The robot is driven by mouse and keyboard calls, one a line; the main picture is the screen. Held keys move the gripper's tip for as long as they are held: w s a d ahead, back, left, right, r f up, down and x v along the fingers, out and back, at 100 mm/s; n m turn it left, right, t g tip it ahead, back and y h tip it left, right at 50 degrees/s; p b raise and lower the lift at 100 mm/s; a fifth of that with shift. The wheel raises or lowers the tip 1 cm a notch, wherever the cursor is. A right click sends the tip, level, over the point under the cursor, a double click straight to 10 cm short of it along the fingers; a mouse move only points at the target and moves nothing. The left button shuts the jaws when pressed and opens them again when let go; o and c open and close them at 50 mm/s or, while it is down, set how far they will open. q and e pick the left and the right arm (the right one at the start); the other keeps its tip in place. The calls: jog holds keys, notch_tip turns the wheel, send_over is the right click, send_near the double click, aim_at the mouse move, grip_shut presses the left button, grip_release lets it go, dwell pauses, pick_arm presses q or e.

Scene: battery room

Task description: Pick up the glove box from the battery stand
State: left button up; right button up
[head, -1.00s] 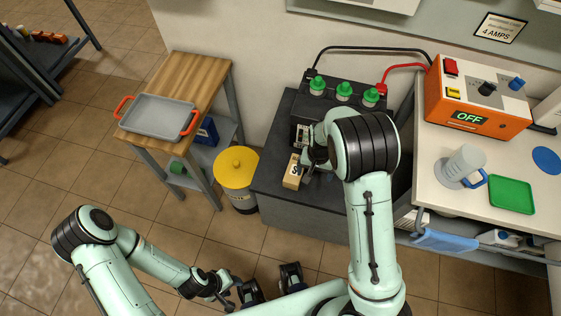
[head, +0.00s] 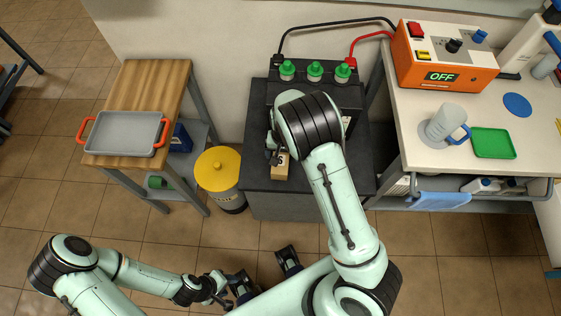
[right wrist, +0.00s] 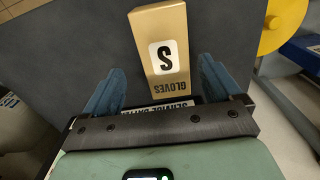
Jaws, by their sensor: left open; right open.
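The glove box (head: 281,168) is a small tan carton near the front edge of the dark battery stand (head: 287,202). In the right wrist view the glove box (right wrist: 163,28) shows a white label with "S" and the word "GLOVES". My right gripper (head: 274,155) is at the box, partly hidden by its own arm. In the right wrist view the right gripper (right wrist: 160,72) is open, its blue fingers on either side of the box's near end, with gaps visible. My left gripper (head: 223,292) is open and empty, low over the floor, far from the box.
A battery with green caps (head: 314,71) and black and red cables stands behind my right arm. An orange charger (head: 443,62) reading OFF sits on the white bench (head: 408,125) at right. A yellow-lidded bin (head: 218,169) and a wooden cart (head: 165,85) with a grey tray (head: 122,146) are left.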

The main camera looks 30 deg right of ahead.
aim_at(281, 162)
jog(key=f, duration=0.5)
jog(key=shift+w+a+f, duration=0.1)
jog(key=shift+w+a, duration=0.05)
jog(key=shift+a, duration=0.2)
jog(key=c, duration=1.1)
jog(key=shift+c, duration=0.2)
